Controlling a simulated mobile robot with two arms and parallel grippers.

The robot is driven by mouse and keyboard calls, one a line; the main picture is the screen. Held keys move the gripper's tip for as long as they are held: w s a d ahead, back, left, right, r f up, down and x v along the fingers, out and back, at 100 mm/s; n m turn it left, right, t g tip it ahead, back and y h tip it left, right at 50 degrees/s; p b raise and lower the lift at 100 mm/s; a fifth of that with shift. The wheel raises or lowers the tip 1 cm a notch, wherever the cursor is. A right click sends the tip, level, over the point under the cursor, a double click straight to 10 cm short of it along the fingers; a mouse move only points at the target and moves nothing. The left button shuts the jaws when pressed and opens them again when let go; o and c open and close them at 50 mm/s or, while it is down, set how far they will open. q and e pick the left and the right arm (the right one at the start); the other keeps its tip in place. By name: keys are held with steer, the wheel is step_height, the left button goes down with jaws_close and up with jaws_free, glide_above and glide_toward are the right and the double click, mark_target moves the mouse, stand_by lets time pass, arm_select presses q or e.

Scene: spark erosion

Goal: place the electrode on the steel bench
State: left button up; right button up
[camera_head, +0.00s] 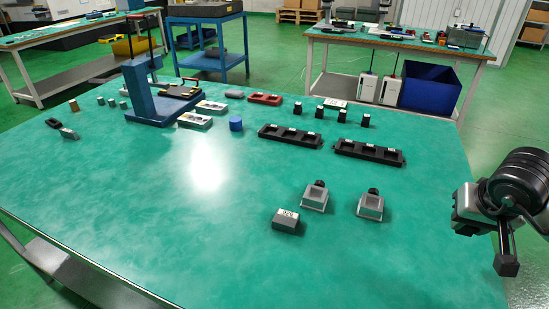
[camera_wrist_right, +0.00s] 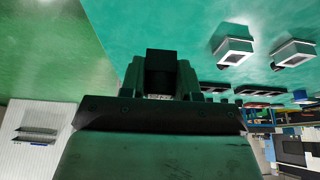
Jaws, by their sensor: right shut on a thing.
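My right gripper (camera_head: 506,258) hangs at the right edge of the picture, beside the right side of the green-topped bench (camera_head: 330,275). In the right wrist view, its two fingers are shut on a small black block (camera_wrist_right: 161,65), which looks like the electrode. The lower part of the block is hidden between the fingers. I cannot tell its height above the bench or floor. Only the near bench's grey frame and edge look like steel; I cannot tell for sure which bench is the steel one. My left gripper is not in view.
Two grey fixtures with black knobs (camera_head: 315,197) (camera_head: 371,206) and a labelled grey block (camera_head: 286,220) stand on the near bench. Black racks (camera_head: 368,152), small black pieces (camera_head: 297,108) and a blue press (camera_head: 143,95) stand farther back. The bench's front middle is clear.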

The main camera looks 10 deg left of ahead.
glide_above(416, 219)
steer(key=s, duration=0.1)
steer(key=f, duration=0.7)
steer(key=shift+s+a, duration=0.15)
steer(key=shift+a, duration=0.1)
step_height(416, 219, down, 4)
steer(key=shift+r, duration=0.1)
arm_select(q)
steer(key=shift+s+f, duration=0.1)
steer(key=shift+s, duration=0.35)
arm_select(e)
steer(key=shift+f, duration=0.2)
steer(key=o, duration=0.9)
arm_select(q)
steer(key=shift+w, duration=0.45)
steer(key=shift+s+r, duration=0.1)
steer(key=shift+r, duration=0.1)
arm_select(e)
steer(key=shift+r, duration=0.1)
